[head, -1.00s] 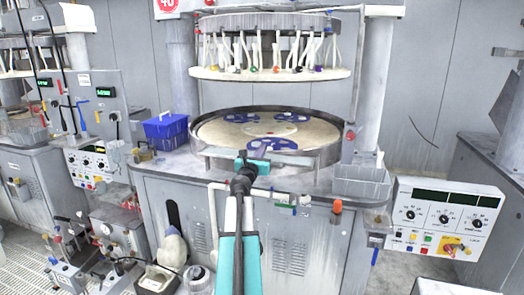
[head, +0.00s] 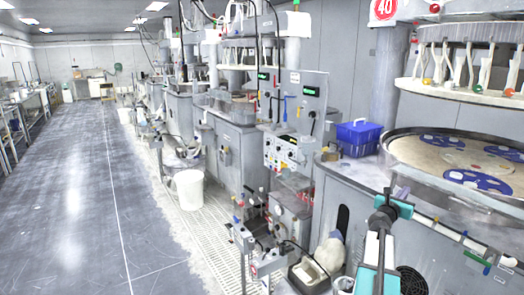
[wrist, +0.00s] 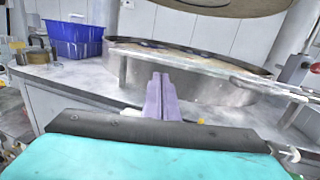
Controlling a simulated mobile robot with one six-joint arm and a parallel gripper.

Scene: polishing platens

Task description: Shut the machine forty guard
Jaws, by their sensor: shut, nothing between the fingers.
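Machine forty, marked by a red "40" sign (head: 384,9), stands at the right of the head view and is cut off by the picture edge. A pale flat bar (head: 450,190), which seems to be its guard, runs along the front of the round platen; it also shows in the wrist view (wrist: 185,65). I cannot tell how far open it stands. My gripper (head: 404,191) is shut and empty, in front of the platen's left part. In the wrist view its fingers (wrist: 160,95) are together, pointing at the platen's front wall, with no clear contact.
A blue basket (head: 358,138) stands on the worktop left of the platen. A control panel (head: 285,152) and small floor units (head: 268,235) stand left of the machine. A white bucket (head: 189,189) is farther off. The grey aisle floor (head: 85,200) at left is clear.

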